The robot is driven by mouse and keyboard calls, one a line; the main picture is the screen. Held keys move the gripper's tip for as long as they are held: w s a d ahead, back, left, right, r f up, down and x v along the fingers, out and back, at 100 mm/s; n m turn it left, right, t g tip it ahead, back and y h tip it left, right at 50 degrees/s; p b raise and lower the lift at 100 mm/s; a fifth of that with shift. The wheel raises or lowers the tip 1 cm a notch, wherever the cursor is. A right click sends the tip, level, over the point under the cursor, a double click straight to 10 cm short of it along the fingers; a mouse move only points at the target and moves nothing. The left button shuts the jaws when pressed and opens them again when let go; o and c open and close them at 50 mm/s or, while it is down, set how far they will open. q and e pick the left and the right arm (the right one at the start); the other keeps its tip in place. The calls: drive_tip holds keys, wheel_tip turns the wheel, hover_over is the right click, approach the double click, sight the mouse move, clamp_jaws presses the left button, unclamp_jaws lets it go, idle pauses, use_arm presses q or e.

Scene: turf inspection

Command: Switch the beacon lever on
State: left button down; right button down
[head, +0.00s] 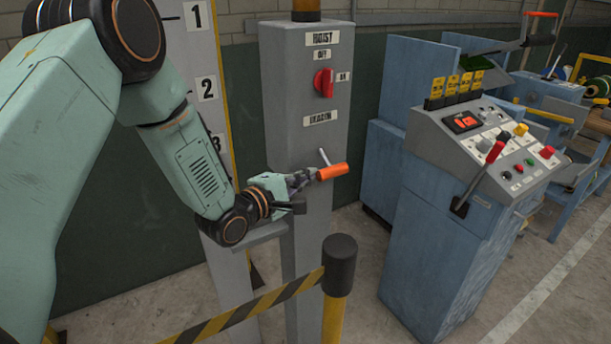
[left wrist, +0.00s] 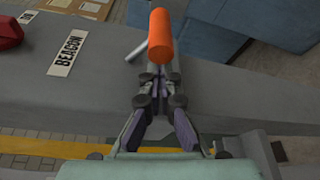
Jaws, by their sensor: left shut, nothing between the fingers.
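The beacon lever has an orange grip (head: 332,172) and a thin silver rod. It sits on the grey post (head: 310,240) below the BEACON label (head: 321,118), with the grip slanting slightly up to the right. My left gripper (head: 308,178) is shut and empty, its tips at the near end of the grip. In the left wrist view the closed fingertips (left wrist: 157,70) point at the orange grip (left wrist: 160,35), and the silver rod (left wrist: 136,51) shows to its left. I cannot tell whether they touch. My right gripper is out of view.
A red knob (head: 324,83) sits above the label on the same post. A black and yellow barrier (head: 337,290) stands in front. A blue console (head: 445,230) with levers and buttons stands to the right. A numbered panel (head: 203,75) is behind my left arm.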

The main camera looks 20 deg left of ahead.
sight(327, 163)
use_arm(q)
drive_tip(key=r+n+p, duration=0.1)
drive_tip(key=r+n+g+p, duration=0.1)
drive_tip(key=p, duration=0.1)
drive_tip(key=s+d+r+n+p, duration=0.1)
drive_tip(key=p, duration=0.1)
drive_tip(key=shift+d+n+g, duration=0.1)
drive_tip(key=shift+n+g, duration=0.2)
drive_tip(key=shift+n, duration=0.1)
drive_tip(key=shift+r+n+g+h+p, duration=0.3)
drive_tip(key=shift+r+n+h+p, duration=0.1)
drive_tip(key=shift+r+n+p, duration=0.15)
